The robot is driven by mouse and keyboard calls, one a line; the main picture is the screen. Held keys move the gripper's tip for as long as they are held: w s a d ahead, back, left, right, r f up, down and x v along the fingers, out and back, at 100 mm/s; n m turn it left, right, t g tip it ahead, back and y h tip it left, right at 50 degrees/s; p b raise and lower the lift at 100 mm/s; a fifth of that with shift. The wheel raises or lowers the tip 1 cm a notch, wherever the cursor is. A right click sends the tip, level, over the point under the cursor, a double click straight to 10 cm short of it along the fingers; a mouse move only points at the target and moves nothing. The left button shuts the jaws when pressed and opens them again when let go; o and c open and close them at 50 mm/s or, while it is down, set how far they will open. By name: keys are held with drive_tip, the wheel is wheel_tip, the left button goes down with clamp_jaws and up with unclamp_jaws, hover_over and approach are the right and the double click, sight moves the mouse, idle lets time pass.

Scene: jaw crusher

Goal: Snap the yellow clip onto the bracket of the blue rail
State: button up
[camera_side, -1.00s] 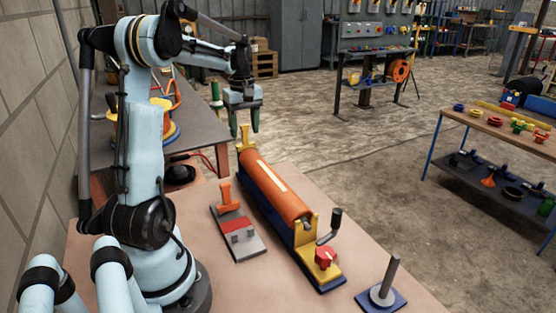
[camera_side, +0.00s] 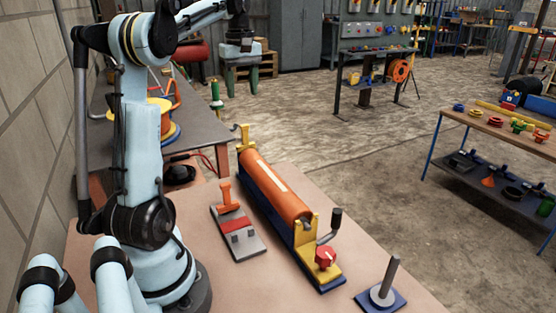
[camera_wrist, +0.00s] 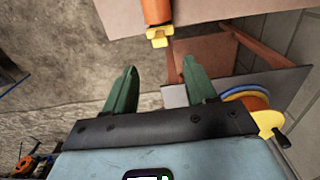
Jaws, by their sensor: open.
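The blue rail (camera_side: 303,262) lies on the near table with an orange roller along it. A yellow upright bracket (camera_side: 308,236) stands at its near end. A yellow piece (camera_side: 245,136) stands at its far end; whether this is the clip, the bracket or both together I cannot tell. It also shows in the wrist view (camera_wrist: 157,38), beyond my fingertips. My gripper (camera_side: 242,91) is raised above and behind the far end of the rail, clear of it. Its green fingers (camera_wrist: 160,66) are spread, with nothing between them.
A grey fixture (camera_side: 246,248) with red and orange parts sits left of the rail. A blue base with a grey post (camera_side: 391,275) stands at the front right. A side table with a yellow-and-blue spool (camera_side: 162,133) is behind. The tabletop between these is clear.

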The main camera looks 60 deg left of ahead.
sight(244, 125)
drive_tip(key=shift+c, duration=1.2)
wheel_tip(244, 125, down, 2)
drive_tip(key=shift+f+n, duration=0.1)
drive_tip(key=shift+n, duration=0.7)
clamp_jaws()
drive_tip(key=shift+f, duration=2.8)
